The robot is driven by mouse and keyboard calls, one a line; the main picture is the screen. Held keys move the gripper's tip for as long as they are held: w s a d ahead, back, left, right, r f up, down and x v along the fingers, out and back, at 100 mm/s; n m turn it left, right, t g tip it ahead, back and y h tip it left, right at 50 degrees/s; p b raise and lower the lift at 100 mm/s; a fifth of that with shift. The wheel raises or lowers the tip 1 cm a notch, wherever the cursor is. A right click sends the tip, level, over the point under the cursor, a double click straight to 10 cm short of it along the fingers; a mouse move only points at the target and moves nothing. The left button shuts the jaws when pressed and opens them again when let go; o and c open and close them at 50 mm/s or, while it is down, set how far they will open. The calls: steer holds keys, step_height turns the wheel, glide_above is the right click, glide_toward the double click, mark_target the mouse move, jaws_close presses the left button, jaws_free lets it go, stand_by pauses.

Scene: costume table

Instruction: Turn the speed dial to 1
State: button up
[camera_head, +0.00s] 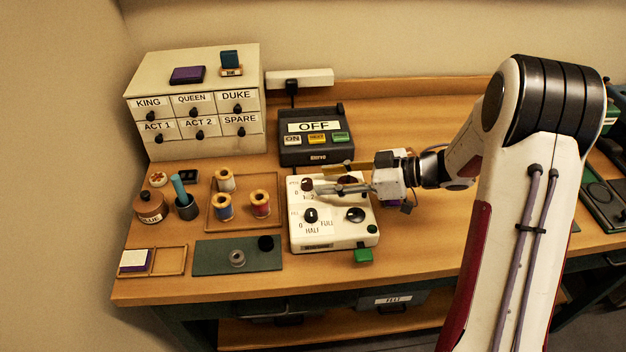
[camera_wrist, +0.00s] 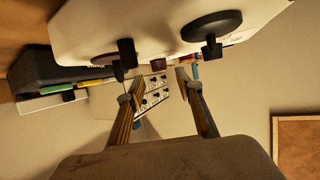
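A white control box (camera_head: 335,238) stands on the table. Its upper-left dial (camera_head: 307,184) is dark, with a 0 and a 2 partly legible beside it. I cannot read its caption or its exact setting. A lower dial (camera_head: 310,215) is marked 0, HALF and FULL. My gripper (camera_head: 318,186) reaches in from the right over the box's upper part, its fingertips close to the upper-left dial. I cannot tell whether they touch it. In the wrist view, my gripper (camera_wrist: 154,87) is open and empty between the fingertips. The box (camera_wrist: 80,28) and its dark knobs lie above the fingers there.
A round black knob (camera_head: 355,214) sits at the box's right. A dark unit reading OFF (camera_head: 317,152) stands behind. Thread spools (camera_head: 260,203) in a wooden tray stand left, with a green mat (camera_head: 210,262) in front. A labelled drawer cabinet (camera_head: 195,90) stands at back left.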

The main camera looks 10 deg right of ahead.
mark_target(308, 181)
steer(key=shift+x, duration=2.3)
jaws_close()
